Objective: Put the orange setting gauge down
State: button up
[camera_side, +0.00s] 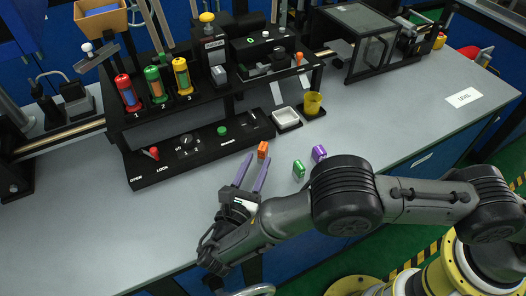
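The orange setting gauge (263,149) is a small upright block on the grey bench, in front of the black control panel. My gripper (257,159) has two long purple fingers pointing toward the panel. They are spread apart with clear bench showing between them. The gauge sits just past the fingertips, closer to the right-hand one; whether that finger touches it I cannot tell. A green block (299,169) and a purple block (319,153) stand on the bench to the right of the gripper.
The black panel (200,150) with knobs and a rack of red, green and yellow cylinders stands behind. A white tray (286,118) and a yellow cup (312,103) are at its right. Bench (420,120) is clear at the right and front left.

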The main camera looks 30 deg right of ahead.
aim_at(261, 153)
jog(key=shift+x, duration=2.95)
grip_shut()
